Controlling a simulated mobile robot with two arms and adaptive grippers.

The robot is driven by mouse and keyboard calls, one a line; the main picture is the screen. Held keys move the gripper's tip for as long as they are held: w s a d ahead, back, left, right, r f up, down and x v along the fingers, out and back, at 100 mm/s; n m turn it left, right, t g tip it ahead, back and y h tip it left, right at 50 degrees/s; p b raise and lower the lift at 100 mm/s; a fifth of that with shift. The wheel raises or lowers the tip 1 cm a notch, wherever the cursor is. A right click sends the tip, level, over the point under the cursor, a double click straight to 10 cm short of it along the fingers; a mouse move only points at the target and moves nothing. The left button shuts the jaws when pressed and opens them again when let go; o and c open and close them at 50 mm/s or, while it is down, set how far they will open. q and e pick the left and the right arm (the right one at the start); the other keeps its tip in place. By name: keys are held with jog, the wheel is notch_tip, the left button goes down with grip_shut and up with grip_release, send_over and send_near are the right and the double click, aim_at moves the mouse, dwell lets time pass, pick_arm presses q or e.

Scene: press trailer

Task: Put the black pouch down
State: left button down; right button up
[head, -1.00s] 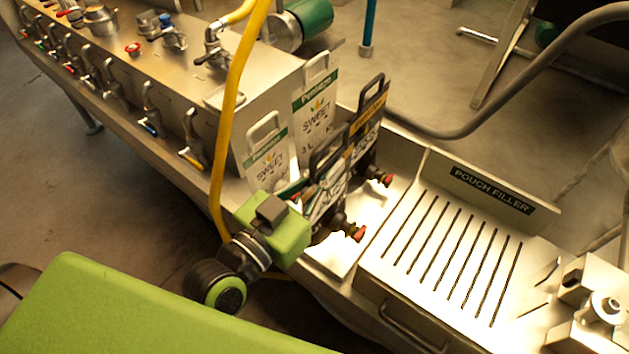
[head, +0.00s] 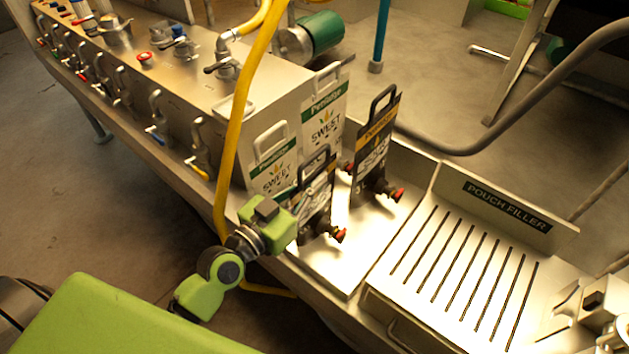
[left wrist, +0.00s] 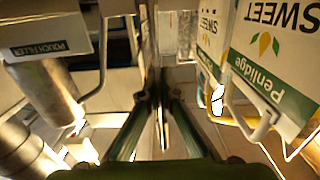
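The black pouch (head: 316,208) with a black handle and red-tipped spout stands upright at the near edge of the metal bench, in the head view. My left gripper (head: 290,214) reaches it from the left and is shut on it; the fingertips are mostly hidden there. In the left wrist view the two fingers (left wrist: 161,100) converge on the pouch's thin edge-on side. Whether its bottom touches the metal surface (head: 350,238) is unclear. A second black pouch (head: 374,150), with an orange label band, stands behind and to the right. My right gripper is out of view.
Two white Sweet pouches (head: 272,165) (head: 324,120) stand close at the left, against the metal cabinet. A slotted pouch filler (head: 465,265) is at the right. A yellow hose (head: 234,130) hangs near my left wrist. Bare metal lies between the black pouches and the filler.

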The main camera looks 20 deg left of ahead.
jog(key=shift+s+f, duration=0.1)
pick_arm(q)
jog(key=c, duration=2.7)
grip_release()
jog(key=shift+f, duration=0.15)
jog(key=o, duration=0.4)
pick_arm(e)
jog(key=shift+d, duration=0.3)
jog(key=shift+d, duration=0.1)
pick_arm(q)
jog(key=b+v, duration=0.2)
jog(key=v, duration=0.9)
jog(key=shift+d+b, duration=0.1)
jog(key=shift+b, duration=0.3)
jog(key=shift+s, duration=0.45)
jog(key=shift+s+r, duration=0.1)
jog(key=shift+r, duration=0.15)
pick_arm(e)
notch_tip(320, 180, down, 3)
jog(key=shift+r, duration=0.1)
